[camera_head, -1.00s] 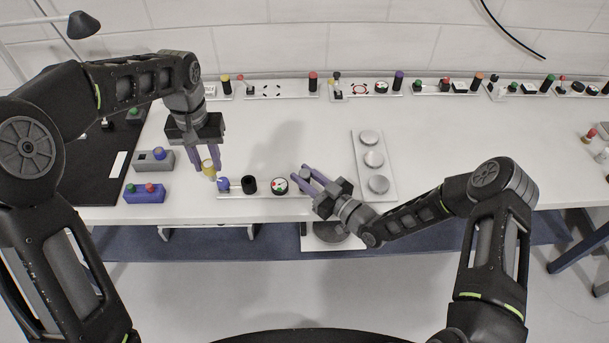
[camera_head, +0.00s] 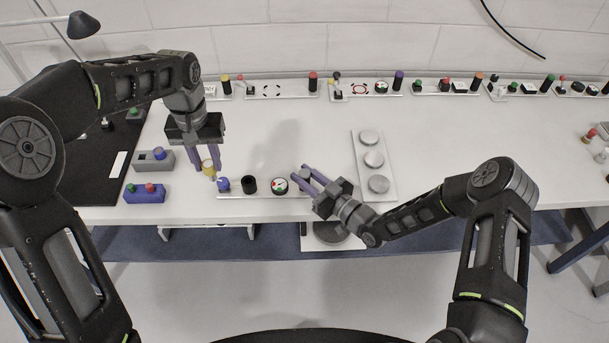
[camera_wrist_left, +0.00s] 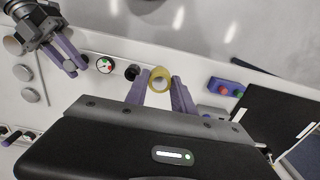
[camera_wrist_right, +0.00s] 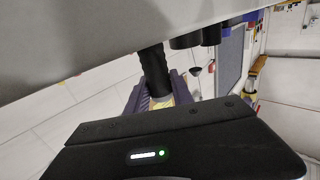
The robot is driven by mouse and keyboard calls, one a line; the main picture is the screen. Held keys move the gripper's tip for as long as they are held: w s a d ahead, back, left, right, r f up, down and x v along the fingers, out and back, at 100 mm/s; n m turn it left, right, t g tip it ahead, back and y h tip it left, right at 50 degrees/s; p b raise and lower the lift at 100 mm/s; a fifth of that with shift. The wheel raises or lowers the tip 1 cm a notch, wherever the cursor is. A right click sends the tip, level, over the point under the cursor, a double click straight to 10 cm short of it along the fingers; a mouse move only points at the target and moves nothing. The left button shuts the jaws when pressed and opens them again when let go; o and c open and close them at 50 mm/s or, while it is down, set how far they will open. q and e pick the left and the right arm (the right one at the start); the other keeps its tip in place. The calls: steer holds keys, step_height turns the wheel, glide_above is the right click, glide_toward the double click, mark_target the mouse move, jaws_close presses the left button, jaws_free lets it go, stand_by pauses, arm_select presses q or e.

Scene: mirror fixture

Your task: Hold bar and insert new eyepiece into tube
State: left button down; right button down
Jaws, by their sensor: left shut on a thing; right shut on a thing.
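The bar (camera_head: 262,196) is a pale strip along the table's front edge. It carries a blue knob (camera_head: 222,184), a black tube (camera_head: 249,185) standing upright and a round dial (camera_head: 279,186). My left gripper (camera_head: 208,169) is shut on the yellow eyepiece (camera_head: 207,164), just left of the bar's left end. The eyepiece looks like a hollow yellow ring in the left wrist view (camera_wrist_left: 160,77), apart from the black tube there (camera_wrist_left: 132,72). My right gripper (camera_head: 308,178) is shut on a dark post (camera_wrist_right: 153,62) at the bar's right end; the fingers partly hide it.
A pale tray (camera_head: 360,143) with three silver discs stands right of the bar. Grey (camera_head: 145,161) and blue (camera_head: 143,196) switch boxes lie left of my left gripper. Several similar bars line the back wall. The table's middle is clear.

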arm_select(q)
steer(key=w+d+f, duration=0.2)
steer(key=d+f, duration=0.1)
steer(key=n, duration=0.2)
glide_above(248, 187)
steer(key=w, duration=0.2)
steer(key=shift+f, duration=2.85)
steer(key=shift+f, duration=2.25)
steer(key=c, duration=1)
jaws_free()
